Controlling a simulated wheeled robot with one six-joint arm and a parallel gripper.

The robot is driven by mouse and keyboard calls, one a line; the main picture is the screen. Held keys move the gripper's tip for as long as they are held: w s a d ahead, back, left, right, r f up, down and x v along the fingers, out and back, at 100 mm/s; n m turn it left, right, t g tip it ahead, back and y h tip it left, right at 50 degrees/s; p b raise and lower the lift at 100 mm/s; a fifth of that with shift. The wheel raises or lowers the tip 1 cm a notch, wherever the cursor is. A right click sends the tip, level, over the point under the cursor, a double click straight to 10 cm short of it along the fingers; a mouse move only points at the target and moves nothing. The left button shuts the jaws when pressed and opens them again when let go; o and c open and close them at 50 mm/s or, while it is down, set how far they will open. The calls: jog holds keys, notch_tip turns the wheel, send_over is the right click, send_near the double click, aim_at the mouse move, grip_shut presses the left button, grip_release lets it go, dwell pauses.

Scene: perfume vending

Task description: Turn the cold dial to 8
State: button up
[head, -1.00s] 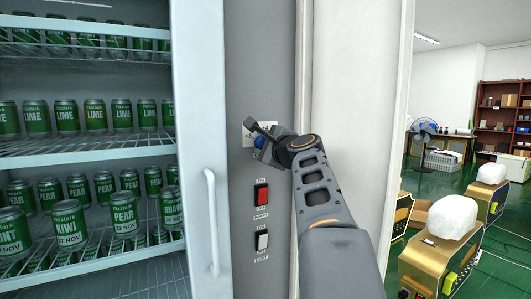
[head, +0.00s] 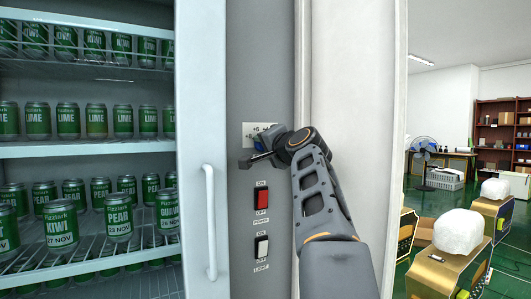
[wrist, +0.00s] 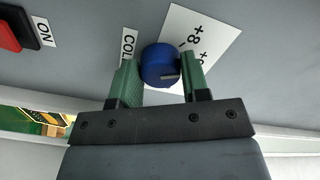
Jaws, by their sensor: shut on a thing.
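The cold dial (wrist: 160,64) is a round blue knob on the grey control panel. It also shows, partly hidden, in the head view (head: 259,144). My gripper (wrist: 162,78) is shut on it, with one green finger on each side. A short grey mark on the knob's near face points right in the wrist view. A white scale plate (wrist: 205,40) lies behind the knob, with "+8" legible and another number partly cut off. A "COL" label shows beside the left finger. Which number the mark meets cannot be told.
A red power switch (head: 262,198) and a white light switch (head: 262,246) sit below the dial. A fridge with a white door handle (head: 210,222) and several green cans stands at left. A white wall edge stands close on the right of my arm.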

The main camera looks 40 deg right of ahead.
jog(key=n+b, duration=0.2)
jog(key=n, duration=0.3)
jog(key=shift+d+f+n, duration=0.1)
jog(key=shift+n, duration=0.6)
jog(key=o, duration=0.9)
jog(key=s+a+b, duration=0.2)
jog(key=s, duration=1.1)
jog(key=shift+s, duration=0.35)
jog(key=shift+d, duration=0.1)
